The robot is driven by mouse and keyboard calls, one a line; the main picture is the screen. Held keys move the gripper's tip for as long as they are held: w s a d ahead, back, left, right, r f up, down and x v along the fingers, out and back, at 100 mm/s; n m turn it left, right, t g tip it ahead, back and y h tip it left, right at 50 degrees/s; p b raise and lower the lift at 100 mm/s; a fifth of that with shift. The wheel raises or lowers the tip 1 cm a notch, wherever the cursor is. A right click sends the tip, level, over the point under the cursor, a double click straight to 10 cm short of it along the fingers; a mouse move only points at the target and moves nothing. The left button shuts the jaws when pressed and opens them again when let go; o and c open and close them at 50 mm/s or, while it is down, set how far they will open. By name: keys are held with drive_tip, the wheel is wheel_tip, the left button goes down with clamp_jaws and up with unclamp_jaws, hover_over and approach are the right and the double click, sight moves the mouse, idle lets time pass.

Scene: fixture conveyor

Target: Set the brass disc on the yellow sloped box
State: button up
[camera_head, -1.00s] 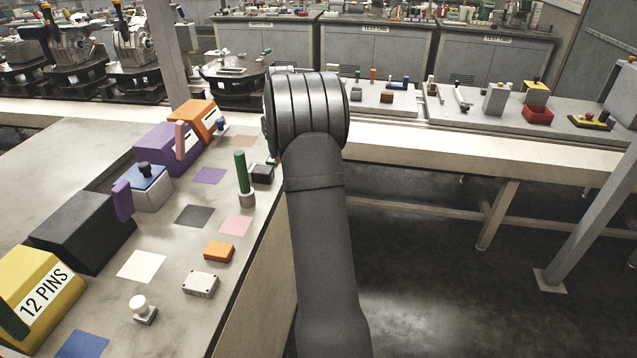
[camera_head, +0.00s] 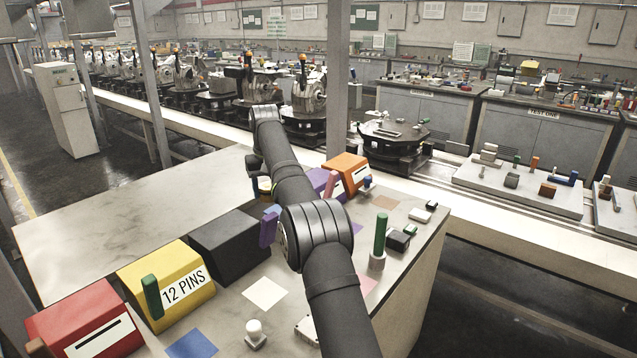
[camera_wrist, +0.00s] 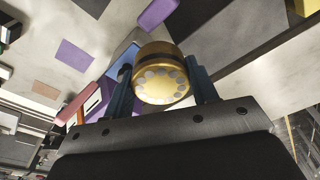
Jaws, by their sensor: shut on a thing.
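The brass disc (camera_wrist: 160,77) is a thick, short cylinder with a ring of round spots on its face. In the wrist view it sits between the two blue fingers of my gripper (camera_wrist: 161,84), which is shut on it. In the head view, the disc (camera_head: 264,185) shows small and partly hidden beneath my gripper (camera_head: 257,176), behind the black box. The yellow sloped box (camera_head: 180,262) stands at the front left of the bench, labelled "12 PINS", with a green upright piece at its front. The gripper is beyond it and to its right, apart from it.
A black sloped box (camera_head: 228,246) stands between gripper and yellow box. A red box (camera_head: 85,318) is left of the yellow one. Purple (camera_head: 320,179) and orange (camera_head: 345,166) boxes stand farther right. A green post (camera_head: 380,234) stands upright. The bench behind the boxes (camera_head: 130,215) is bare.

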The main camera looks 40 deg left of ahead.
drive_tip(key=s+a+f+n, duration=0.1)
drive_tip(key=s+a, duration=0.3)
drive_tip(key=s, duration=0.4)
drive_tip(key=s+a, duration=0.4)
drive_tip(key=s, duration=0.4)
hover_over(159, 264)
drive_tip(key=shift+f+n, duration=0.4)
drive_tip(key=shift+f, duration=0.25)
drive_tip(key=shift+s+d, duration=0.1)
drive_tip(key=shift+f, duration=3.4)
drive_tip(key=shift+f, duration=0.55)
drive_tip(key=o, duration=1.3)
drive_tip(key=shift+f, duration=0.1)
